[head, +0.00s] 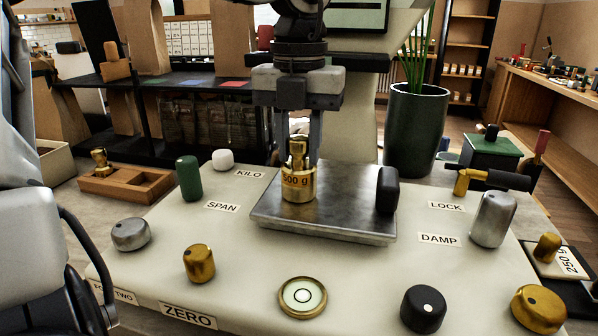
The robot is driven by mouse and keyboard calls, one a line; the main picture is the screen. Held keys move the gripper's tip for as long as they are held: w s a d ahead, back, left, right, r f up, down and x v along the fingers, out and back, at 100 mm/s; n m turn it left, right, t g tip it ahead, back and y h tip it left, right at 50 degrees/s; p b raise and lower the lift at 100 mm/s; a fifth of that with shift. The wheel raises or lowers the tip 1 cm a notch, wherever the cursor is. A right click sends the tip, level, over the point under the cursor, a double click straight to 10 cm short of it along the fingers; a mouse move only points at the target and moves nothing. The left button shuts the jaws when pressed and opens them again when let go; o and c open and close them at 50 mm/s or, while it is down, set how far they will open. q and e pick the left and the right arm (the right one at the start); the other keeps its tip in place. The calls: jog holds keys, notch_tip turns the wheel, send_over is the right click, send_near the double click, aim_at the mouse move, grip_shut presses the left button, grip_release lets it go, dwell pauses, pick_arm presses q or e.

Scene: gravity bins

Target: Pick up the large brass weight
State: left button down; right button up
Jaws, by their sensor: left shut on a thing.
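The large brass weight (298,185), marked 500 g, is upright over the metal pan (340,222) of the scale. I cannot tell for sure whether its base touches the pan. My left gripper (298,150) points straight down from above, with its two fingers on either side of the weight's narrow top knob. It is shut on the weight. A smaller brass weight (547,247) stands at the far right beside a 250 g label. Another small brass piece (100,160) stands in a wooden block at the left. My right gripper is out of view.
A green knob (190,178), a silver knob (493,219) and several other knobs rise from the pale scale body. A potted plant (415,130) stands behind.

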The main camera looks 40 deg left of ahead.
pick_arm(q)
jog(key=shift+r, duration=0.25)
jog(key=shift+r+p, duration=0.7)
jog(key=shift+r, duration=0.05)
jog(key=shift+r, duration=0.15)
jog(key=shift+r+p, duration=2.05)
jog(key=shift+r, duration=0.35)
